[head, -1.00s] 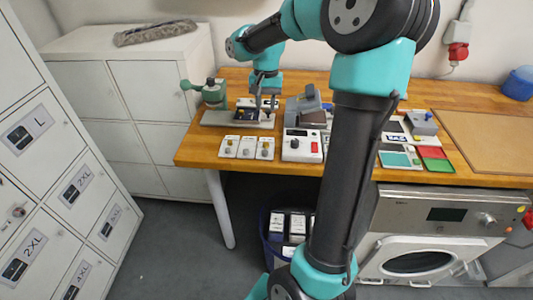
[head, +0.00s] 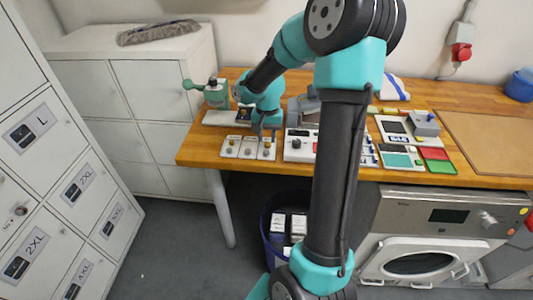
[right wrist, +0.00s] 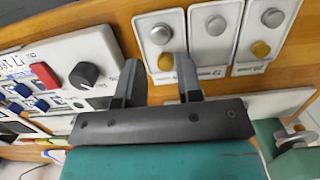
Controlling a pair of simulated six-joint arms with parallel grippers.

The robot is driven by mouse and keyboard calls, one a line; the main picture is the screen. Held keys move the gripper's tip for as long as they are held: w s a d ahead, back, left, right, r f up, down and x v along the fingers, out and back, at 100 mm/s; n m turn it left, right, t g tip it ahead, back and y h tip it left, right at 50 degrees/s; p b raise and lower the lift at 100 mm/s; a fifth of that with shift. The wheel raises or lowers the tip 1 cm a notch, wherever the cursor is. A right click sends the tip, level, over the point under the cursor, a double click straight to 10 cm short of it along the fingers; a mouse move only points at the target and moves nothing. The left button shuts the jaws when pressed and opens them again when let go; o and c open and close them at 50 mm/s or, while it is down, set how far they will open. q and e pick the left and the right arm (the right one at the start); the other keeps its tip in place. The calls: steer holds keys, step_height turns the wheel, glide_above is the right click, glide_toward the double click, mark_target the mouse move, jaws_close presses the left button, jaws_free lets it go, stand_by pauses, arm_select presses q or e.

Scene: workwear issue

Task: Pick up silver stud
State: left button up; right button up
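The silver studs are on the left card (right wrist: 160,34), the middle card (right wrist: 215,25) and the right card (right wrist: 272,17). A brass stud (right wrist: 165,61) is on the left card. My right gripper (right wrist: 157,62) is open and empty, its fingertips to either side of that brass stud in the picture. In the head view my right gripper (head: 264,131) is over the rightmost card (head: 266,153), partly hiding it. My left gripper is not in view.
A white control box (head: 299,153) with a dark knob stands right of the cards. A green lever press (head: 215,94) stands behind them. Red and green trays (head: 437,154) lie further right. The table's front edge is close to the cards.

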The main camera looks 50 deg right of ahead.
mark_target(266, 152)
steer(key=shift+f, duration=0.25)
steer(key=shift+s+a+f, duration=0.1)
steer(key=shift+a+f, duration=0.1)
steer(key=shift+f, duration=1.05)
steer(key=shift+s+a+f, duration=0.1)
steer(key=shift+a+f, duration=0.1)
steer(key=shift+f, duration=1.05)
steer(key=shift+c, duration=0.4)
steer(key=c, duration=0.5)
steer(key=shift+r, duration=0.1)
steer(key=shift+r, duration=0.5)
step_height(266, 152, up, 3)
steer(key=shift+f, duration=0.2)
steer(key=s+a+r, duration=0.1)
steer(key=s+a, duration=0.8)
steer(key=a, duration=0.4)
